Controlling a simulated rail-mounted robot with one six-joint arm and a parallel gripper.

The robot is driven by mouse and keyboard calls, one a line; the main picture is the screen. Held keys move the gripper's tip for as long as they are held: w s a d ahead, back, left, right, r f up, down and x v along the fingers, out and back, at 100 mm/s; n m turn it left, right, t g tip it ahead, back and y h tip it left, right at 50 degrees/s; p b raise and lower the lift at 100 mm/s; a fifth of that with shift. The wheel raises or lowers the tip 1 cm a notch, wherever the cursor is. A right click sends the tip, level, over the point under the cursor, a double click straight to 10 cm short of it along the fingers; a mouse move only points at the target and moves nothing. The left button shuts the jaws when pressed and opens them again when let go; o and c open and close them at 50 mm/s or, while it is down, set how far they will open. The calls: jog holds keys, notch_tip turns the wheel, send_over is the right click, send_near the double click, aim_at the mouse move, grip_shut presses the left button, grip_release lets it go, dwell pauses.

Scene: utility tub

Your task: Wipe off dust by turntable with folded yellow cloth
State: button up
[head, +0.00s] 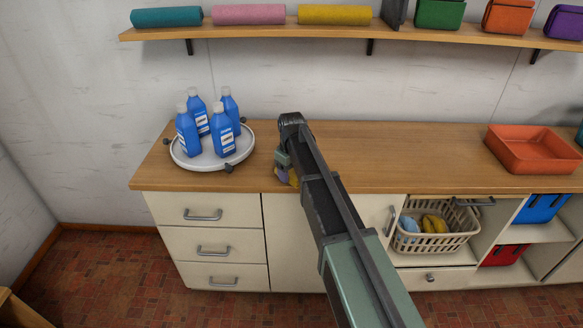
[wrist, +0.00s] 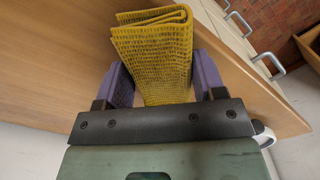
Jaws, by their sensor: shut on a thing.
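The turntable (head: 183,160) is a round white tray with dark knobs on its rim, at the left end of the wooden counter in the head view. Several blue bottles (head: 222,137) with grey caps stand on it. The folded yellow cloth (wrist: 155,50) is between the purple fingers of my gripper (wrist: 161,82), which is shut on it. In the head view my gripper (head: 287,172) is low by the counter's front edge, right of the turntable; my arm hides most of it and the cloth. I cannot tell whether the cloth touches the counter. No dust can be made out.
The counter (head: 400,155) is clear right of my arm up to a red-orange tray (head: 534,155). A shelf (head: 300,28) with rolled cloths and coloured bins runs above. Drawers with handles (head: 203,215) and a cream basket (head: 435,238) are below the counter.

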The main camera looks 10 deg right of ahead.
aim_at(291, 175)
jog(key=shift+s+a, duration=0.2)
jog(key=shift+s, duration=0.7)
jog(key=shift+s+a, duration=0.2)
jog(key=shift+s, duration=0.7)
jog(key=shift+f, duration=0.15)
jog(key=w, duration=0.3)
jog(key=shift+w+d, duration=0.1)
jog(key=shift+d, duration=0.25)
jog(key=shift+w+d, duration=0.4)
jog(key=shift+w, duration=1.5)
jog(key=shift+w+d, duration=0.35)
jog(key=shift+w, duration=1.5)
jog(key=shift+w+d, duration=0.4)
jog(key=shift+w, duration=1.5)
jog(key=shift+r, duration=0.2)
notch_tip(291, 175, up, 9)
jog(key=p, duration=0.9)
